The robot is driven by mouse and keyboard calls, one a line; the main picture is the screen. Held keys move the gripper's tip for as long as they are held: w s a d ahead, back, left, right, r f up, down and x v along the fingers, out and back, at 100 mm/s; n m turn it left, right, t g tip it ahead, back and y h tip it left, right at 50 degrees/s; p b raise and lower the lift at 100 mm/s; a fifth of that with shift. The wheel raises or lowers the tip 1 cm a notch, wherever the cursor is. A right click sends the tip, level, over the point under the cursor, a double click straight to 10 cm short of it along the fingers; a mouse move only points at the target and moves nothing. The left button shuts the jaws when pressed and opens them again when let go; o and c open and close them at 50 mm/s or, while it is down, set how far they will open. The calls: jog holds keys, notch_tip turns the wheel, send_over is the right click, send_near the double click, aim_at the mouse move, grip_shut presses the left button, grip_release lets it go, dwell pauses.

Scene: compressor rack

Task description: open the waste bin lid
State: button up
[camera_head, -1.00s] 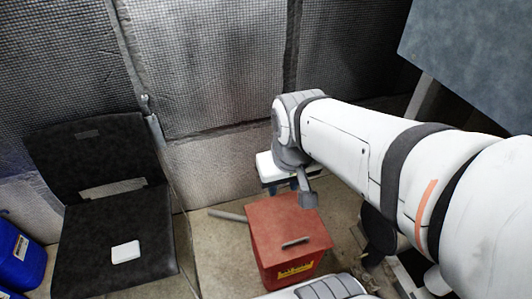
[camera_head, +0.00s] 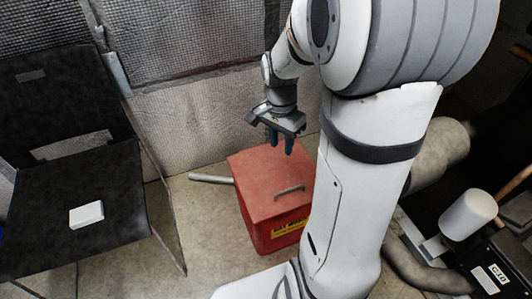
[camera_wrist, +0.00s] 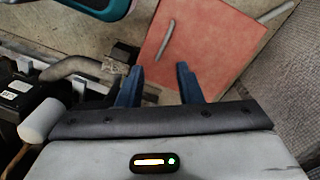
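The waste bin (camera_head: 275,232) is a red box with a yellow label on its front, standing on the floor in the head view. Its flat red lid (camera_head: 270,180) is shut and has a grey bar handle (camera_head: 290,191) near the front edge. In the wrist view the lid (camera_wrist: 205,45) and handle (camera_wrist: 165,40) lie beyond my fingertips. My gripper (camera_head: 281,147) is above the back part of the lid, pointing down, with its two blue fingers apart. The fingers (camera_wrist: 156,77) are empty and do not touch the handle.
A black chair (camera_head: 75,235) with a small white box (camera_head: 86,214) on its seat stands at the left. A grey bar (camera_head: 211,178) sticks out left of the bin. Pipes and a white cylinder (camera_head: 467,213) crowd the right. A quilted wall is behind.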

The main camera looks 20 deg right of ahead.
jog(key=w+d+f+m+b, duration=0.1)
jog(key=f+m+b, duration=0.15)
jog(key=f, duration=0.35)
jog(key=w+d+f+m+g+b, duration=0.1)
jog(key=d+f+b, duration=0.15)
jog(key=f, duration=0.25)
jog(key=w+f+m+b, duration=0.1)
jog(key=f+m+b, duration=0.15)
jog(key=f, duration=0.35)
jog(key=b, duration=0.4)
send_over(287, 185)
jog(key=s+a, duration=0.2)
jog(key=s, duration=0.2)
jog(key=shift+n, duration=0.3)
notch_tip(287, 185, down, 8)
jog(key=shift+r, duration=0.25)
grip_shut()
